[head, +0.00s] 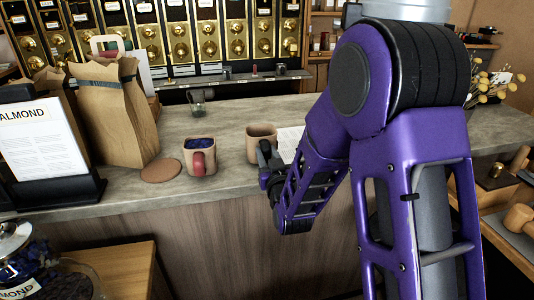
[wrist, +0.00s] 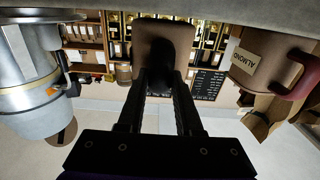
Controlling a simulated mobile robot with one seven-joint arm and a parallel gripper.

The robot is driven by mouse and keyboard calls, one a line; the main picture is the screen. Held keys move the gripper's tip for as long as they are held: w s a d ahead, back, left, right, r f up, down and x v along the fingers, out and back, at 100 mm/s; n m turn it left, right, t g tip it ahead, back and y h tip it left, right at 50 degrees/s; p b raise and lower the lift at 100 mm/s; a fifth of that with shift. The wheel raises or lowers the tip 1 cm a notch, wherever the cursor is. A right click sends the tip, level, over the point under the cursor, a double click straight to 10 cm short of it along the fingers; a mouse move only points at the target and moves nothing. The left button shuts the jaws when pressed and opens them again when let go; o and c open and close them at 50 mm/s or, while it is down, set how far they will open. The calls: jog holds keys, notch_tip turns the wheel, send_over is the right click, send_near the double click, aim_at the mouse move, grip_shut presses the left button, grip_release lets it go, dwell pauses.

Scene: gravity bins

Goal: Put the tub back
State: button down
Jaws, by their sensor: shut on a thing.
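A tan tub (head: 261,136) stands upright at the counter's front edge in the head view; I cannot tell whether it rests on the counter or hangs just above it. My gripper (head: 266,157) is shut on its near side. In the wrist view, which is upside down, my gripper (wrist: 160,82) meets the brown wall of this tub (wrist: 163,36); the exact grip is dark. A second tub (head: 200,157) with a red handle and dark blue contents stands to its left. In the wrist view this second tub (wrist: 262,65) carries an ALMOND label.
A round cork-coloured disc (head: 161,171) lies left of the tubs. A paper bag (head: 117,112) and an ALMOND sign (head: 43,140) stand further left. A small glass (head: 197,102) stands behind. A row of gravity bins (head: 208,40) lines the back wall. The counter (head: 232,112) behind the tubs is mostly clear.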

jog(key=shift+f, duration=0.45)
jog(key=c, duration=0.5)
grip_release()
